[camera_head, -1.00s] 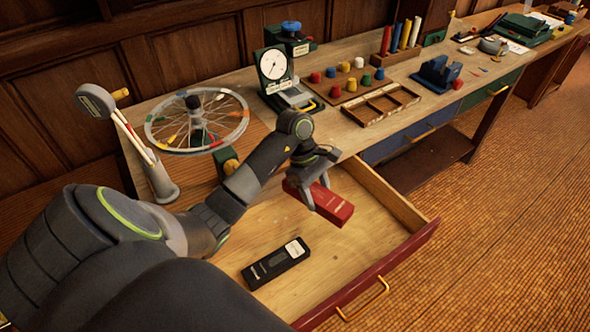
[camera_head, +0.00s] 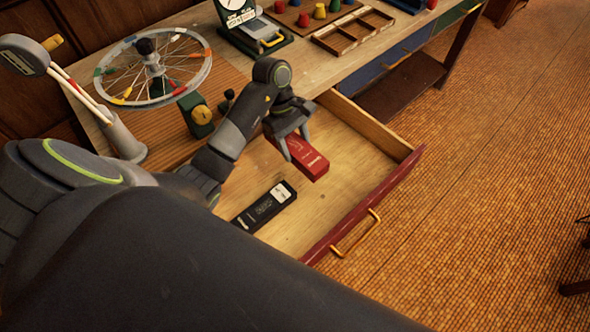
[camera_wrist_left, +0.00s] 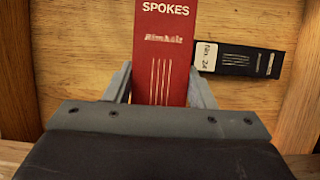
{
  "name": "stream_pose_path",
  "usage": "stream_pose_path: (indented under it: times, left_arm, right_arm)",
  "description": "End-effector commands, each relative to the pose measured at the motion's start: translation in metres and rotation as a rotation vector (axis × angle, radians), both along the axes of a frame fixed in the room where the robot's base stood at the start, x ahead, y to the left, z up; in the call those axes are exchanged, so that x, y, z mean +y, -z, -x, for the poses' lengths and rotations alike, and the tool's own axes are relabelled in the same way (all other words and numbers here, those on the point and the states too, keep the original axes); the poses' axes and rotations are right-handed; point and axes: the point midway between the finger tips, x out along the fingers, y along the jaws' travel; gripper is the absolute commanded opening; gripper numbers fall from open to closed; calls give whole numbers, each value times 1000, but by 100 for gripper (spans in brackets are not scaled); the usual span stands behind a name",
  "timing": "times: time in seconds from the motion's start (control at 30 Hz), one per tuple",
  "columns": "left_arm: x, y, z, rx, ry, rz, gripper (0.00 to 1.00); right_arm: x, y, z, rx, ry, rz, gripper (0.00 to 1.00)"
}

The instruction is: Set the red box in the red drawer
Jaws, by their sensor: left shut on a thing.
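The red box (camera_head: 306,156), labelled "SPOKES" in the left wrist view (camera_wrist_left: 162,50), is inside the outline of the open red drawer (camera_head: 372,203). My left gripper (camera_head: 294,147) is shut on the box, one finger on each side. The box is low over the drawer's wooden floor; I cannot tell whether it touches it. A black box (camera_head: 265,207) with a white label lies on the drawer floor nearer the front left, and shows right of the red box in the wrist view (camera_wrist_left: 237,59). My right gripper is not in view.
The drawer's yellow handle (camera_head: 357,233) faces the tiled floor. On the bench stand a spoked wheel (camera_head: 152,66), a dial gauge (camera_head: 238,12) and a wooden compartment tray (camera_head: 353,31). Bare drawer floor lies around the red box.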

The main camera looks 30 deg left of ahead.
Motion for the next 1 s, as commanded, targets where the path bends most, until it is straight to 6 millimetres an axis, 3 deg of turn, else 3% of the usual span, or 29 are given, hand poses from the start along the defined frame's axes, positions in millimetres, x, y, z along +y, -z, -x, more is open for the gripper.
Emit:
stream_pose_path:
  times: [0.03, 0.4, 0.67, 0.8, 1.0]
  left_arm:
    - [0, 14, 0, -1, 1, 0, 20]
    - [0, 64, 0, -1, 0, 0, 20]
    - [0, 74, 0, -1, 0, 0, 20]
    - [0, 88, 0, -1, 0, 0, 20]
    - [-1, 112, 0, 1, -1, 2, 20]
  right_arm:
    - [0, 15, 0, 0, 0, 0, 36]
    - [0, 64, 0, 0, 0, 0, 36]
    - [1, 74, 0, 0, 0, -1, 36]
    - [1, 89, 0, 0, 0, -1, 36]
    - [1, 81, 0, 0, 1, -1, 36]
